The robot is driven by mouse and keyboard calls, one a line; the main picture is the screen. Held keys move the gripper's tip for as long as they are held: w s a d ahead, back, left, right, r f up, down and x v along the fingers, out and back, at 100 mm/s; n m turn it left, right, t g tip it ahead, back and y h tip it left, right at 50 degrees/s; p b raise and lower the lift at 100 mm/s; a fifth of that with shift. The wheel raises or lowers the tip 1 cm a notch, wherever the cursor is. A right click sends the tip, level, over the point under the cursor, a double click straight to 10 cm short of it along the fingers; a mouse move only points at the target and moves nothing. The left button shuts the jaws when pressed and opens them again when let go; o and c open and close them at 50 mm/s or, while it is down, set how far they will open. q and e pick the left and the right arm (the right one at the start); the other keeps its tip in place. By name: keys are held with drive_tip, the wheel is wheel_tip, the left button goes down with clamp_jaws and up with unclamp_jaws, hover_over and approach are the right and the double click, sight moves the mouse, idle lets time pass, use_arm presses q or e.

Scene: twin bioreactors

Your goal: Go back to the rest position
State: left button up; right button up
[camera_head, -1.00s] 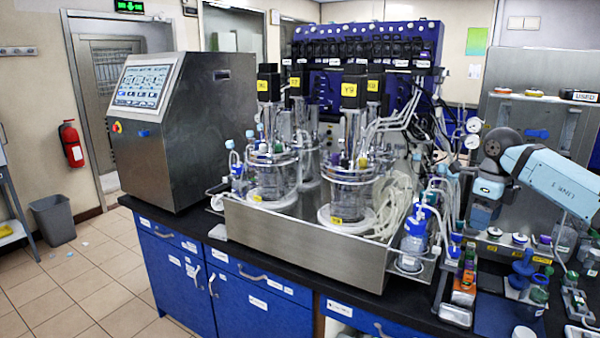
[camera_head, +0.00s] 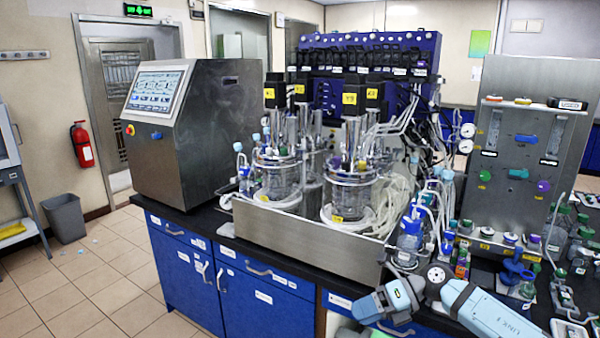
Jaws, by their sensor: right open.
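My right arm (camera_head: 490,310) comes in at the lower right, in front of the bench edge. Its wrist end with the right gripper (camera_head: 370,309) is low in the view, before the blue cabinet fronts. The gripper appears empty and open, though its fingers are small and hard to make out. It is apart from the bioreactors. My left gripper is not in view.
Two glass bioreactors (camera_head: 276,180) (camera_head: 350,192) stand in a steel tray (camera_head: 300,232) on the dark bench. A control console (camera_head: 190,140) is at left. A steel gas panel (camera_head: 520,130) and several bottles are at right.

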drive_tip(key=s+a+f+m+t+y+p, duration=0.1)
drive_tip(key=s+a+m+t+y, duration=0.25)
drive_tip(key=m+t, duration=0.35)
drive_tip(key=s+a+f+m+t+y+p, duration=0.15)
drive_tip(key=s+m+t, duration=0.3)
drive_tip(key=m, duration=0.45)
drive_tip(key=s+d+f+m+h+p, duration=0.1)
drive_tip(key=s+d+f+m+h, duration=0.2)
drive_tip(key=s+f+m+h, duration=0.2)
drive_tip(key=s+d+f+m+h+p, duration=0.1)
drive_tip(key=s+d+f+m+h, duration=0.3)
drive_tip(key=s+m, duration=0.5)
drive_tip(key=s+d+f+m+h+p, duration=0.1)
drive_tip(key=s+d+f+m+h, duration=0.3)
drive_tip(key=m, duration=0.5)
drive_tip(key=s+f+h, duration=0.2)
drive_tip(key=s+f, duration=0.1)
drive_tip(key=shift+s+f+m, duration=0.2)
drive_tip(key=shift+m, duration=0.1)
drive_tip(key=shift+t, duration=0.25)
